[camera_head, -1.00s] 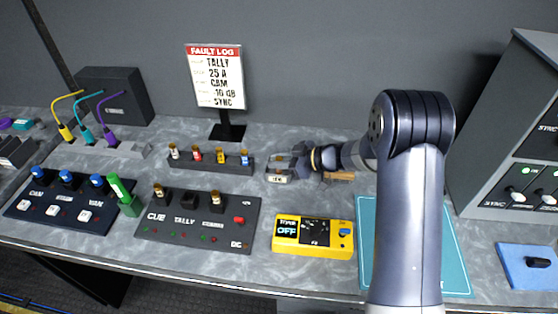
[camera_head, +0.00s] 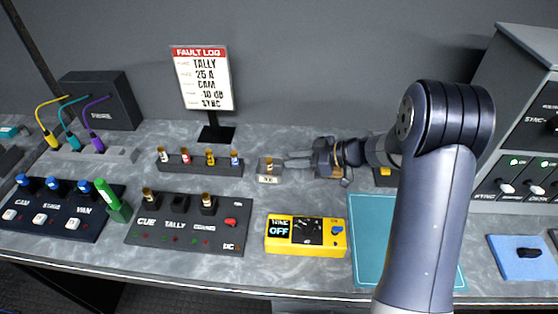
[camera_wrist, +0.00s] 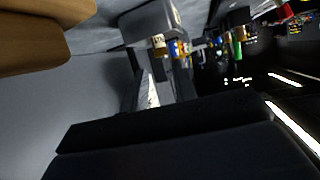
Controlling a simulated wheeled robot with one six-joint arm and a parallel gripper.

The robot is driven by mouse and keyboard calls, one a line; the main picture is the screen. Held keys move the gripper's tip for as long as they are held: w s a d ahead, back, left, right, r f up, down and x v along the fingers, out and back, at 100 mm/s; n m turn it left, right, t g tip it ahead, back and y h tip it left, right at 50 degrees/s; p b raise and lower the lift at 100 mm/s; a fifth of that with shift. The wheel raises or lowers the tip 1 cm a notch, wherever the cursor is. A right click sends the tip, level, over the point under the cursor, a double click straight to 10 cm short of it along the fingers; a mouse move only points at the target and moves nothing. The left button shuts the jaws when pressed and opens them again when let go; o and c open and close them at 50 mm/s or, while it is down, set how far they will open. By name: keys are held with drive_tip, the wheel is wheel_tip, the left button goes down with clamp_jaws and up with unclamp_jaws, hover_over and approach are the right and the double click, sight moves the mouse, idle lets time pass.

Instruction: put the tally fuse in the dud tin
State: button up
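The dud tin (camera_head: 268,178) is a small grey open box with a pale label, right of the fuse rack. A fuse with a brown-gold top (camera_head: 269,162) stands up in it; it also shows in the wrist view (camera_wrist: 158,42), with lettering too small to read surely. The TALLY socket (camera_head: 180,201) on the dark panel is empty, between the filled CUE and COMMS sockets. My gripper (camera_head: 290,159) is just right of the tin, lying level, its fingers apart with nothing seen between them. In the wrist view a dark finger fills the bottom.
The rack (camera_head: 200,166) holds several coloured fuses left of the tin. A yellow tone tester (camera_head: 305,236) lies in front, beside a teal mat (camera_head: 372,240). The fault log sign (camera_head: 203,80) stands behind. A brown object (camera_head: 346,181) shows under my wrist.

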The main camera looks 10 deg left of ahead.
drive_tip(key=shift+v, duration=1.75)
